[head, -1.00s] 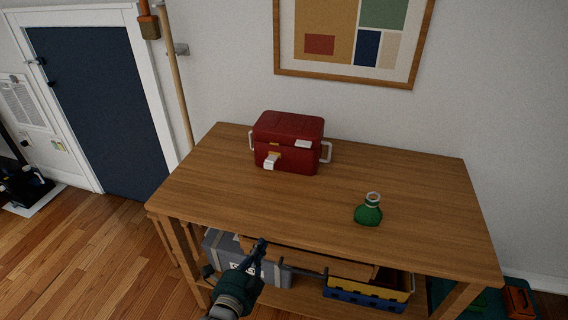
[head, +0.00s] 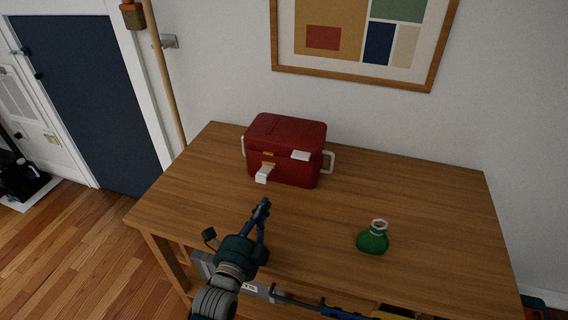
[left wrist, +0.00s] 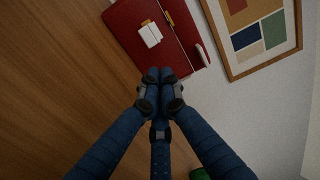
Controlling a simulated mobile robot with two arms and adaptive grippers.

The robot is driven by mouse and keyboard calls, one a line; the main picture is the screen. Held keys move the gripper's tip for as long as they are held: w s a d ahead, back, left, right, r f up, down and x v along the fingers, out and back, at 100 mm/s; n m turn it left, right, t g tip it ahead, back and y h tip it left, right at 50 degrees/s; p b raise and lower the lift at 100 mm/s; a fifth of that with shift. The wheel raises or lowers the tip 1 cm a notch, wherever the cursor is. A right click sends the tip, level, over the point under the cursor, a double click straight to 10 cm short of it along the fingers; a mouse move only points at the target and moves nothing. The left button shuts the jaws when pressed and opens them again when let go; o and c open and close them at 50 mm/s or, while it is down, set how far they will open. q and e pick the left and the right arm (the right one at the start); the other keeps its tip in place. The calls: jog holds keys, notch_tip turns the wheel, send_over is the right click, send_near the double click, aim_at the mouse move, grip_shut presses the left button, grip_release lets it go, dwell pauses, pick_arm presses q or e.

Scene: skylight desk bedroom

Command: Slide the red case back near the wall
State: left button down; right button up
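The red case (head: 284,152) stands upright on the back left part of the wooden table (head: 420,205). It has white side handles and white latches on its front. A pale wall (head: 225,75) is behind it. My left gripper (head: 264,203) is over the table in front of the case, fingers pointing toward it and apart from it. The left wrist view shows its fingertips (left wrist: 160,76) drawn together, with nothing between them, and the case's red side (left wrist: 150,28) beyond. My right gripper is not in view.
A framed picture (head: 350,78) hangs on the wall. Bare table lies right of the case. A grey box (head: 203,266) is partly visible beneath the table.

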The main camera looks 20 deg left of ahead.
pick_arm(q)
jog(key=shift+w+r, duration=0.1)
jog(key=shift+w, duration=0.35)
jog(key=shift+w+r, duration=0.15)
jog(key=shift+w, duration=0.2)
send_near(282, 165)
jog(key=w+p, duration=0.1)
jog(key=w, duration=0.4)
jog(key=shift+w+d, duration=0.1)
jog(key=shift+w, duration=0.95)
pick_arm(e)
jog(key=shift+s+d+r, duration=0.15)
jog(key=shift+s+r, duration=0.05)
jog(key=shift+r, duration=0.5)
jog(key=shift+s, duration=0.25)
